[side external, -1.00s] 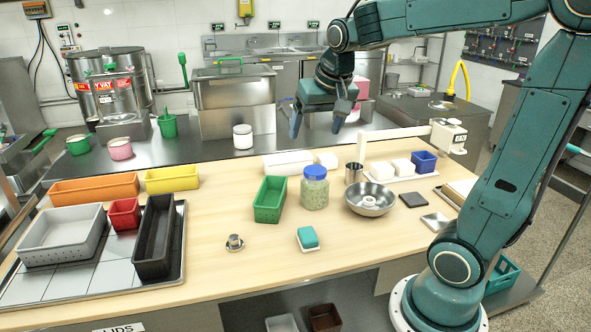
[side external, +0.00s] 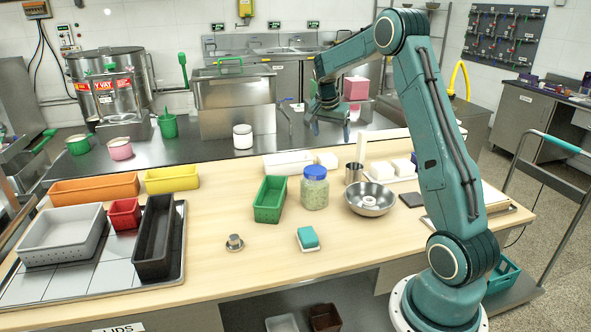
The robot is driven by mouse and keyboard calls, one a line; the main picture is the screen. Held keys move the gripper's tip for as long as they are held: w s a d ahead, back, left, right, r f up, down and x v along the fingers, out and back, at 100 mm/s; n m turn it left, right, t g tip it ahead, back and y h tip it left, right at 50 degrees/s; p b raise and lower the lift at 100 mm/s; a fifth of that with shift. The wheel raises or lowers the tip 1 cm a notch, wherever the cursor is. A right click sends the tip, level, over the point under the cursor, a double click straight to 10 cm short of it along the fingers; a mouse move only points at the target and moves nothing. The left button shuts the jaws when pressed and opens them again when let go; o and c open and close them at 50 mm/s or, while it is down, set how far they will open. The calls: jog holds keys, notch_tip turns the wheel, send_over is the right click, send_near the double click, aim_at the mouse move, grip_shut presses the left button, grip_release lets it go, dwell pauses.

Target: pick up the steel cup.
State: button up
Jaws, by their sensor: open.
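The steel cup (side external: 353,173) stands upright on the wooden table, just right of the blue-lidded jar and behind the steel bowl. It looks small, plain and cylindrical. My gripper (side external: 331,130) is open and empty, with its fingers pointing down. In the picture it hangs above and slightly left of the cup, clearly apart from it. The exact depth between them is hard to tell.
A jar with a blue lid (side external: 315,188) and a steel bowl (side external: 370,202) holding a white ring stand close to the cup. White blocks (side external: 381,169) lie to its right. A green bin (side external: 270,200) is left of the jar. The front middle of the table is mostly clear.

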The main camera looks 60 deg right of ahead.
aim_at(355, 173)
jog(key=shift+s+d+f+m+g, duration=0.3)
jog(key=shift+s+d+f+m, duration=0.35)
jog(key=shift+d+f, duration=1.8)
jog(key=shift+s+d+f+m+g, duration=0.3)
jog(key=shift+s+d+f+m, duration=0.35)
jog(key=shift+d+f, duration=1.8)
jog(key=shift+s+d+f+m+g, duration=0.3)
jog(key=shift+s+d+f+m, duration=0.35)
jog(key=shift+d+f, duration=1.8)
jog(key=shift+s+a+f, duration=0.1)
jog(key=shift+a+f, duration=0.8)
jog(key=shift+f, duration=0.05)
jog(key=shift+x, duration=2.5)
jog(key=shift+d, duration=0.15)
jog(key=c, duration=1.1)
jog(key=shift+o, duration=0.2)
jog(key=shift+r, duration=0.15)
notch_tip(355, 173, up, 20)
